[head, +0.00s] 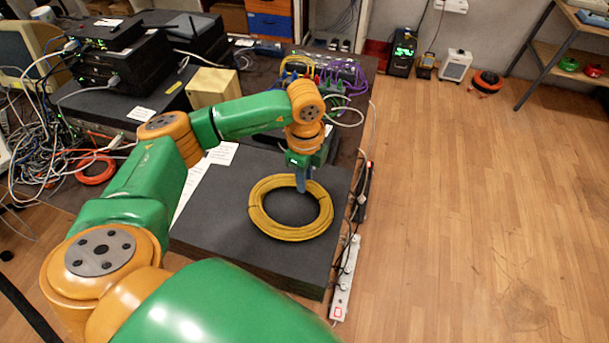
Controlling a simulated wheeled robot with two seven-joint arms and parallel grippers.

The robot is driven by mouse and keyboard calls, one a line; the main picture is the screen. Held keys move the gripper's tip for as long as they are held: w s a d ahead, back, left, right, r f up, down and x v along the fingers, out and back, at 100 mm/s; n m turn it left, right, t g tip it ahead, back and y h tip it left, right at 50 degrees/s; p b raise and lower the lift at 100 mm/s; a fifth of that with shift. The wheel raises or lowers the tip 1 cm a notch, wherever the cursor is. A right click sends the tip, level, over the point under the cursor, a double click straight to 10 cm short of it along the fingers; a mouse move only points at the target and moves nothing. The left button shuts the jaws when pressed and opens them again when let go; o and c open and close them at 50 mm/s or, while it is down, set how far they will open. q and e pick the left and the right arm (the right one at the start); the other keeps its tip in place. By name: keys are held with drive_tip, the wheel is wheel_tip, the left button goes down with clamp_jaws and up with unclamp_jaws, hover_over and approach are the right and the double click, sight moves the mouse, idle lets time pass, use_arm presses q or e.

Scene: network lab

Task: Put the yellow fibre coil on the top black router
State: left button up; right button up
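The yellow fibre coil (262,219) lies flat on a dark grey slab (210,228) in the middle of the head view. My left gripper (303,182) points down at the coil's far right rim. Its blue-grey fingers overlap the rim in the picture; I cannot tell whether they grip the strand or only stand at it. The top black router (108,32) lies on a stack of black devices at the upper left, apart from the coil. My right gripper is not in view.
Tangled grey cables (45,150) and an orange cable coil (95,170) lie at the left. A beige box (212,87) stands behind my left arm. Purple and yellow cables (340,75) are behind the slab. A power strip (345,278) runs along its right side.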

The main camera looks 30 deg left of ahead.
use_arm(q)
drive_tip(key=o, duration=0.4)
drive_tip(key=shift+r, duration=0.55)
wheel_tip(320, 180, up, 11)
drive_tip(key=b, duration=0.1)
drive_tip(key=shift+r+b, duration=0.15)
drive_tip(key=shift+b, duration=0.15)
